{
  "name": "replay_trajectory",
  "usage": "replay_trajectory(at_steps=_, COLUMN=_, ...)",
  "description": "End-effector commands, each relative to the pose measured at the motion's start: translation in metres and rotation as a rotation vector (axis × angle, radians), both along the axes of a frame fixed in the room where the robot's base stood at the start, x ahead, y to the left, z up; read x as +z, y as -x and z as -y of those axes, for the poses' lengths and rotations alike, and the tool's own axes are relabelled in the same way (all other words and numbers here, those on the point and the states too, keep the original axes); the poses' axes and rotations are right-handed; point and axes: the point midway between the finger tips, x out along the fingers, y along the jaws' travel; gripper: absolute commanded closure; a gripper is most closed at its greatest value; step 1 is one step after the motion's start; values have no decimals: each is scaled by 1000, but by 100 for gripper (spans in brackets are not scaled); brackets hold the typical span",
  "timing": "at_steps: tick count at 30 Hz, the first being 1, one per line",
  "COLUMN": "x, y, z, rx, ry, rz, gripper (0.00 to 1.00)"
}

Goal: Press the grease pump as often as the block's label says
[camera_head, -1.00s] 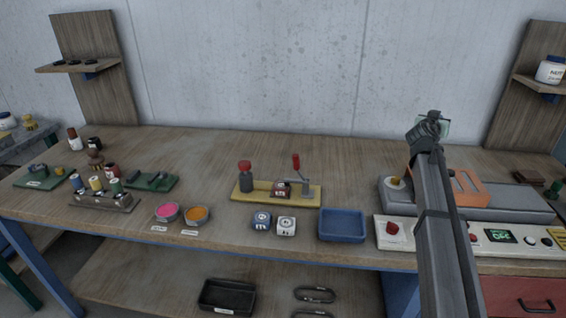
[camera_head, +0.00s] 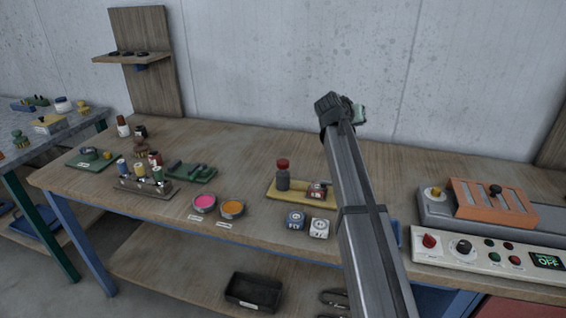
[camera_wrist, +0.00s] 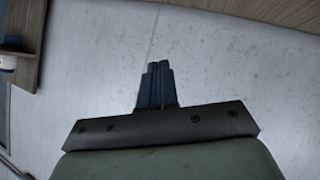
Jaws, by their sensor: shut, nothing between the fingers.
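The yellow base (camera_head: 272,192) stands mid-bench. On it are a dark pump bottle with a red top (camera_head: 283,176) and a small block with a red part and a pale label (camera_head: 317,191). The label's writing is too small to read. The right end of this base is hidden behind my arm. My gripper (camera_wrist: 158,72) is shut and empty in the wrist view, with bare wall behind it. In the head view my arm's end (camera_head: 338,110) is raised in front of the wall, above and to the right of the pump, touching nothing.
Pink (camera_head: 204,203) and orange (camera_head: 232,208) cups and a spool rack (camera_head: 145,188) are left. A control panel (camera_head: 490,255) is right. The bench behind the pump is clear.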

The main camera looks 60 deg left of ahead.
Motion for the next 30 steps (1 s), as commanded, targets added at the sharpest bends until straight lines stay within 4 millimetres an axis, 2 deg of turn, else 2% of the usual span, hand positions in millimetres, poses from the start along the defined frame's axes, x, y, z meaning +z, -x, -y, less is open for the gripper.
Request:
replay_trajectory(at_steps=1, x=1, y=19, z=-12, rx=21, ry=24, rz=-12, gripper=100)
replay_trajectory(at_steps=6, x=0, y=81, z=-40, rx=93, ry=112, rz=-55, gripper=100)
replay_trajectory(at_steps=12, x=-1, y=152, z=-66, rx=178, ry=214, rz=-99, gripper=100)
replay_trajectory(at_steps=15, x=-1, y=181, z=-74, rx=215, ry=256, rz=-116, gripper=100)
replay_trajectory(at_steps=18, x=-2, y=203, z=-79, rx=243, ry=289, rz=-128, gripper=100)
replay_trajectory(at_steps=22, x=-2, y=220, z=-83, rx=266, ry=314, rz=-140, gripper=100)
replay_trajectory(at_steps=30, x=-2, y=229, z=-84, rx=277, ry=328, rz=-144, gripper=100)
